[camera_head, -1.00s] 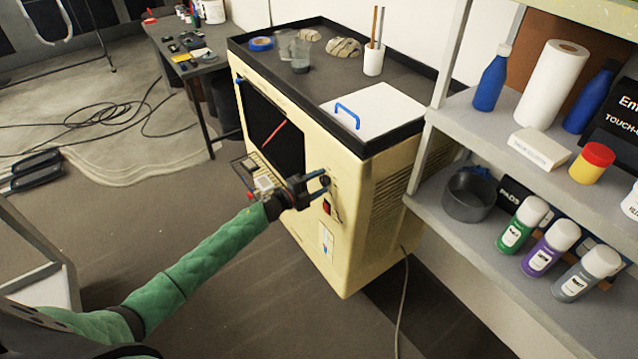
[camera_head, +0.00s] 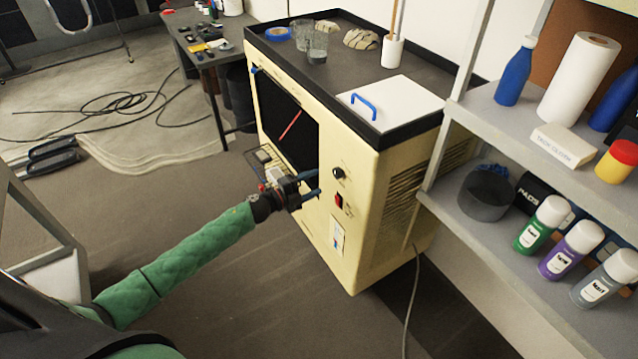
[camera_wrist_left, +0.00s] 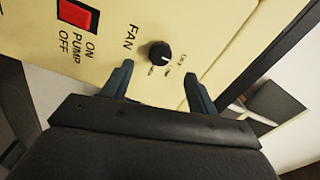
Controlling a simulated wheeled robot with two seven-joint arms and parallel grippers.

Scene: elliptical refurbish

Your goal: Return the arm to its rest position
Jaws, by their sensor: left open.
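My left arm (camera_head: 190,258) in its green sleeve reaches from the lower left toward the cream machine cabinet (camera_head: 362,270). My left gripper (camera_head: 312,186) is open and empty in front of the cabinet's control panel; it also shows in the left wrist view (camera_wrist_left: 158,85). In that view, a black fan knob (camera_wrist_left: 159,53) stands beyond and between the two fingertips, apart from them. The red pump switch (camera_wrist_left: 78,15) is at the upper left there. In the head view, the knob (camera_head: 338,173) and the switch (camera_head: 339,200) are just right of the gripper. My right gripper is not in view.
A shelf unit (camera_head: 462,118) with bottles, a paper roll and spray cans stands close on the right. The cabinet top (camera_head: 330,70) carries glasses, blue tape and a white lid (camera_head: 400,105). Cables (camera_head: 115,105) lie on the floor at left. Floor before the cabinet is clear.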

